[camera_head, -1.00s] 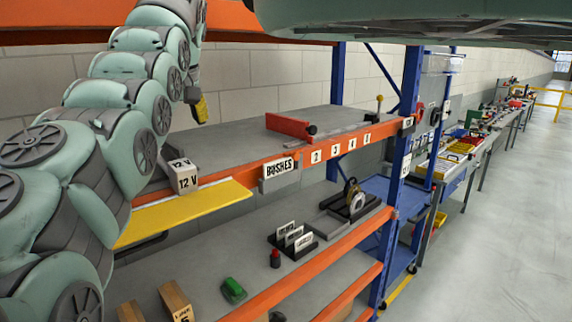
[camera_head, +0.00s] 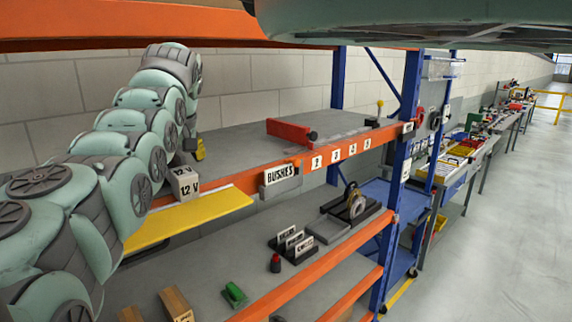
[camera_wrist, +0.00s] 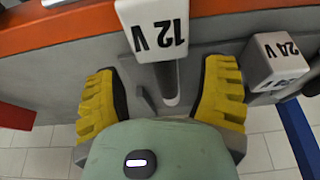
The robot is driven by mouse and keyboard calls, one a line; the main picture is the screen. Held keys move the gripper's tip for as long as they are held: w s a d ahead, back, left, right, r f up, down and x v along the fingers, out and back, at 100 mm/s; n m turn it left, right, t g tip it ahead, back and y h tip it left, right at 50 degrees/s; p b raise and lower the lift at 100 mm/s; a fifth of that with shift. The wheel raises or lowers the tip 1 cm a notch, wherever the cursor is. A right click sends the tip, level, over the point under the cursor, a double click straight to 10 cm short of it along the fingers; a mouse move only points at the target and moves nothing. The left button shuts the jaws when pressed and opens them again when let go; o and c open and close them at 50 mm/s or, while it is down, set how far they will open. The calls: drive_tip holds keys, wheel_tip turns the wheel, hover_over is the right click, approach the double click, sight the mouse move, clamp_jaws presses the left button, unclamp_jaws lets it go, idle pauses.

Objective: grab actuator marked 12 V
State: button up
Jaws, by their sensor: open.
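The 12 V actuator is a white block with black "12 V" lettering and a grey rod. In the head view the 12 V actuator (camera_head: 185,183) sits at the front edge of the shelf, by the yellow ledge. In the wrist view the 12 V actuator (camera_wrist: 155,28) has its label upside down, and its rod runs back between my fingers. My gripper (camera_wrist: 160,95) is open, with a yellow finger on each side of the rod and gaps on both sides. In the head view my gripper (camera_head: 199,150) is just behind the block, partly hidden by my arm.
A similar white block marked 24 V (camera_wrist: 277,62) stands close to the right finger in the wrist view. The orange shelf beam (camera_head: 330,155) runs along the front. A red part (camera_head: 290,131) lies farther right on the shelf, with bare surface between.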

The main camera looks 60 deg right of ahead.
sight(175, 163)
drive_tip(key=shift+w+a+f+p, duration=0.1)
drive_tip(key=shift+w+f+p, duration=0.35)
drive_tip(key=shift+p, duration=0.7)
drive_tip(key=shift+w+f+p, duration=0.25)
drive_tip(key=shift+f+p, duration=0.3)
drive_tip(key=shift+p, duration=0.55)
drive_tip(key=shift+w+f+p, duration=0.25)
drive_tip(key=shift+f+p, duration=0.35)
drive_tip(key=shift+p, duration=0.25)
drive_tip(key=shift+w+d+f, duration=0.1)
drive_tip(key=shift+d+f, duration=0.1)
drive_tip(key=shift+f, duration=0.4)
drive_tip(key=shift+c, duration=0.2)
clamp_jaws()
